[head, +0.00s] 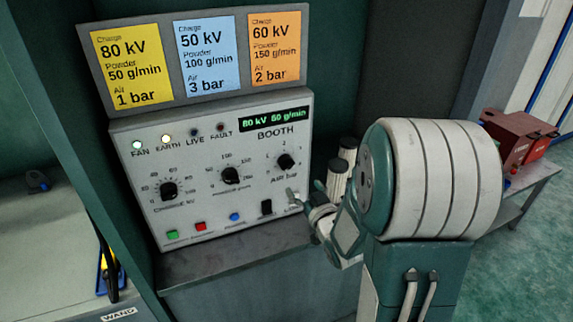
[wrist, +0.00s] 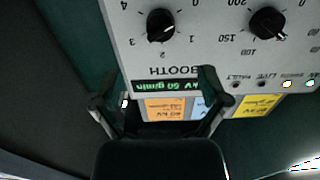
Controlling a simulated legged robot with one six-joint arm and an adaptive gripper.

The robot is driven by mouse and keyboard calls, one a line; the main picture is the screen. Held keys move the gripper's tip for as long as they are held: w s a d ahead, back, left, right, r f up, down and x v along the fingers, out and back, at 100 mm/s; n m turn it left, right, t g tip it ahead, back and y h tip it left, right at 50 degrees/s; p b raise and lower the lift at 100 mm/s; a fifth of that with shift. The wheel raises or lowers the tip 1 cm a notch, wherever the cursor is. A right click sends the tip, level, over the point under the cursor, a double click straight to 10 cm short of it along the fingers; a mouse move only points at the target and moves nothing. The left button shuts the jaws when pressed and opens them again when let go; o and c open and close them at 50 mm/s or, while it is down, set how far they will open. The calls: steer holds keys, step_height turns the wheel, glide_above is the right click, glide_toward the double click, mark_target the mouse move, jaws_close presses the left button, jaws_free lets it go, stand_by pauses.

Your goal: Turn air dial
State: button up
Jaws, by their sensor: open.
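The air dial (head: 286,162) is a black knob at the upper right of the grey booth panel (head: 215,205), under the BOOTH label. My gripper (head: 295,200) is in front of the panel's lower right, below the dial. In the wrist view my gripper (wrist: 153,88) has its fingers spread with nothing between them. It is apart from the dial.
Two more knobs, the powder dial (head: 231,175) and the charge dial (head: 168,191), sit left of the air dial. A black switch (head: 266,207) and coloured buttons line the panel bottom. Yellow (head: 127,65), blue and orange setting cards stand above. A ledge (head: 220,262) runs below.

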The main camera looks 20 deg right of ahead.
mark_target(289, 168)
steer(key=w, duration=1)
steer(key=shift+w+d, duration=0.15)
steer(key=shift+w, duration=0.05)
steer(key=c, duration=1.2)
